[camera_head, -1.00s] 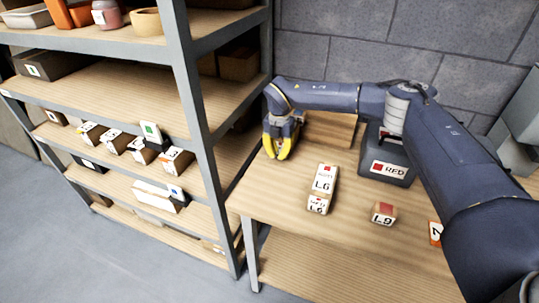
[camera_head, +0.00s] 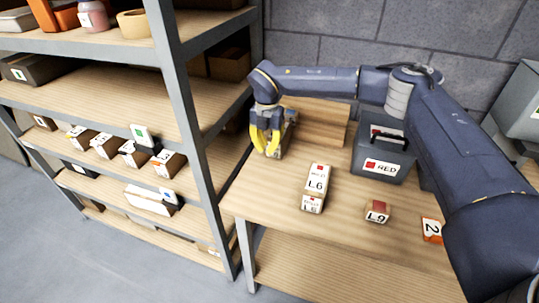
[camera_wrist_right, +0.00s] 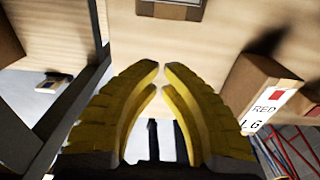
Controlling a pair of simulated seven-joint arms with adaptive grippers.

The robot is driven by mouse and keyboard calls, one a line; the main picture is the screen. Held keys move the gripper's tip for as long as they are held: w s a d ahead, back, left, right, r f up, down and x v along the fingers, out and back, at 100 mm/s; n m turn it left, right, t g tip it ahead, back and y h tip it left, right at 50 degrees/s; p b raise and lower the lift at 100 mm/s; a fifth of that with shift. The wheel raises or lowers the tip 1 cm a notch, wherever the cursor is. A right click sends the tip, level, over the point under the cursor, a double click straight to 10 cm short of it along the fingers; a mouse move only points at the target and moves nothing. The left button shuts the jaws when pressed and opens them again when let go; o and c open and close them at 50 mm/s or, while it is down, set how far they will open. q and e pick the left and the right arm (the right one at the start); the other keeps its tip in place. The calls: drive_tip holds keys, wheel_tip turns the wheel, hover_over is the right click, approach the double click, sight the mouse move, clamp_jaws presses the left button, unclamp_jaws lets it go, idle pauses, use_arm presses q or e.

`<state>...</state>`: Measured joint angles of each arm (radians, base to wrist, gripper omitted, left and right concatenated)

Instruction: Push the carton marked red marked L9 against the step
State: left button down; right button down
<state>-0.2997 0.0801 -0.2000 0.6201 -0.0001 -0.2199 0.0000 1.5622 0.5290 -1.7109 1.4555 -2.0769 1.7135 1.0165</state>
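The carton marked L9 (camera_head: 377,211), with a red top, sits on the wooden table (camera_head: 270,208), right of a taller L6 carton (camera_head: 316,183). The step looks like the wooden block (camera_head: 318,120) at the back of the table by the wall. My right gripper (camera_head: 265,150), with yellow fingers, is over the table's back left, left of the step and well away from L9. In the right wrist view its fingertips (camera_wrist_right: 161,66) nearly meet, with nothing seen between them. The L6 carton (camera_wrist_right: 262,92) shows at right there. My left gripper is not in view.
A metal shelf rack (camera_head: 197,130) with several small cartons stands left of the table. A partly cut-off brown item (camera_wrist_right: 170,9) tops the wrist view.

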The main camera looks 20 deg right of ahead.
drive_tip(key=shift+r, duration=2)
